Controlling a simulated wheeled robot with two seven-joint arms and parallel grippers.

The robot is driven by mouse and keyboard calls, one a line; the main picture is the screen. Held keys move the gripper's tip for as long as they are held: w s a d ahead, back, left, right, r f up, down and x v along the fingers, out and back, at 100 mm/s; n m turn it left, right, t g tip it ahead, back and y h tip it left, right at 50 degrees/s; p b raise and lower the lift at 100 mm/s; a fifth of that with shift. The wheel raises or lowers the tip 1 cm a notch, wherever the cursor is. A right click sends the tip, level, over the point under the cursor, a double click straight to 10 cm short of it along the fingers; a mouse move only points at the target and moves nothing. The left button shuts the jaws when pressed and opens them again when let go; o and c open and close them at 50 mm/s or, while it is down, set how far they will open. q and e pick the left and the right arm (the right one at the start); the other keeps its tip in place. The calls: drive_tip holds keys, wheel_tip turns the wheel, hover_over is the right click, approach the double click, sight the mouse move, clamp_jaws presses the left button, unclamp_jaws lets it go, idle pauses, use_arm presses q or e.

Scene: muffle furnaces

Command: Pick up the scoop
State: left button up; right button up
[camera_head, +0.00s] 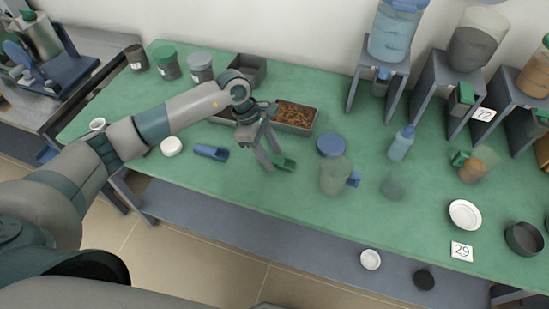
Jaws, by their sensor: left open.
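A small green scoop-like piece (286,164) lies on the green table top (330,222), just right of my left gripper (271,161). My left arm reaches in from the left, and its gripper points down with its fingers apart. The fingertips are close beside the green piece; I cannot tell whether they touch it or stand around part of it. A blue scoop-like piece (211,152) lies on the table to the left of the gripper. My right gripper is not in view.
A grey tray of brown granules (296,116) sits behind the gripper. A clear jug (335,176), a blue lid (331,145) and a blue bottle (401,143) stand to the right. Lidded jars (166,65) and dispensers (384,68) line the back. The front middle is clear.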

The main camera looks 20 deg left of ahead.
sight(272, 158)
use_arm(q)
drive_tip(key=shift+f, duration=0.35)
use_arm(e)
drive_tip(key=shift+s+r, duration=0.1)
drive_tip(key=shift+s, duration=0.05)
use_arm(q)
drive_tip(key=c, duration=1)
drive_tip(key=shift+r, duration=0.15)
drive_tip(key=shift+w+r+b, duration=0.1)
drive_tip(key=shift+r+b, duration=0.2)
drive_tip(key=shift+r, duration=0.2)
wheel_tip(272, 158, up, 2)
drive_tip(key=shift+r+b, duration=0.1)
drive_tip(key=shift+b, duration=0.3)
drive_tip(key=shift+r+b, duration=0.95)
drive_tip(key=shift+r, duration=2.35)
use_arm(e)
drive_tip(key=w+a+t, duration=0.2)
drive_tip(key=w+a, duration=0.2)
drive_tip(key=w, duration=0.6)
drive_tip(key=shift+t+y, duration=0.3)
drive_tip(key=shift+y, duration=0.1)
